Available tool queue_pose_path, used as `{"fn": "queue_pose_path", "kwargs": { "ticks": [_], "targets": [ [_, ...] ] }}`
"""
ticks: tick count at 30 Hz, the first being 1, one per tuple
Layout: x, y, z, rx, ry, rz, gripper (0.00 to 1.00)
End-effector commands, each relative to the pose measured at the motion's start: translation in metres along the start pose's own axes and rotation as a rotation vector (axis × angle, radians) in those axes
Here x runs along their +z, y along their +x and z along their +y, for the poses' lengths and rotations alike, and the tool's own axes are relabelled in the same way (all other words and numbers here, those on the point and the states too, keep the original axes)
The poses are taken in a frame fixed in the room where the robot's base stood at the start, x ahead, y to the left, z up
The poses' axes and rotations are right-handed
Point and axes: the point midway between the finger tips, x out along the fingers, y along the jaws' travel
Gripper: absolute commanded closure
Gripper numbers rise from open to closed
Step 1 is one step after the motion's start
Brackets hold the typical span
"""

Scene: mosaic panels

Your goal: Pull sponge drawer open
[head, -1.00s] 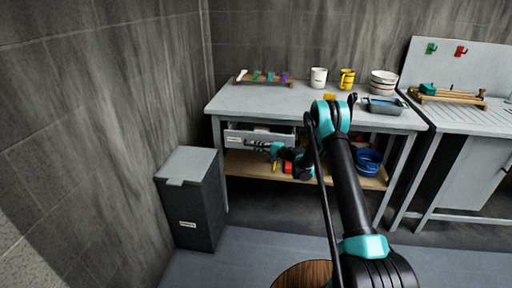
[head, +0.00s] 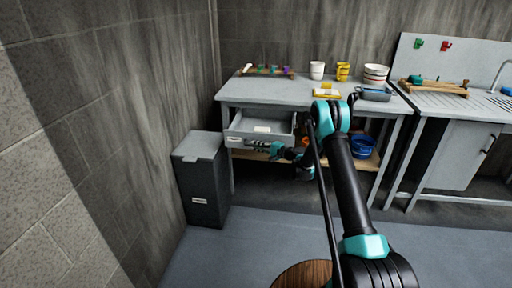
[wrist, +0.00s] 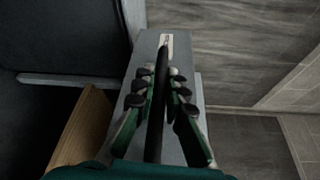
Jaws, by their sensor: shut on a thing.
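The sponge drawer (head: 236,139) is a grey box under the left end of the grey workbench (head: 290,92). It is pulled out toward me, with its inside showing and a pale block (head: 262,129) in it. My gripper (head: 252,145) is at the drawer's front, shut on the drawer handle. In the wrist view the dark bar handle (wrist: 162,62) runs between the fingers of my gripper (wrist: 160,90), across the grey drawer front (wrist: 190,45) with a small pale label. The label's writing is too small to read.
A dark grey bin (head: 203,185) stands left of the drawer by the wall. Blue bowls (head: 361,147) sit on the shelf below the bench. Cups, a tray and stacked bowls (head: 375,74) are on the bench top. A sink unit (head: 460,110) stands right.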

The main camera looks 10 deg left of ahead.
Motion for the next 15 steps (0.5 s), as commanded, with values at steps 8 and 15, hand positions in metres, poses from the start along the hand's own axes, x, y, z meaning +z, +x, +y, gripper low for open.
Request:
{"fn": "queue_pose_path", "kwargs": {
  "ticks": [8, 15],
  "targets": [
    [-0.0014, -0.0011, 0.0003, 0.000, 0.000, 0.003, 0.88],
    [-0.0008, -0.0006, 0.0001, 0.000, 0.000, 0.002, 0.68]
  ]
}}
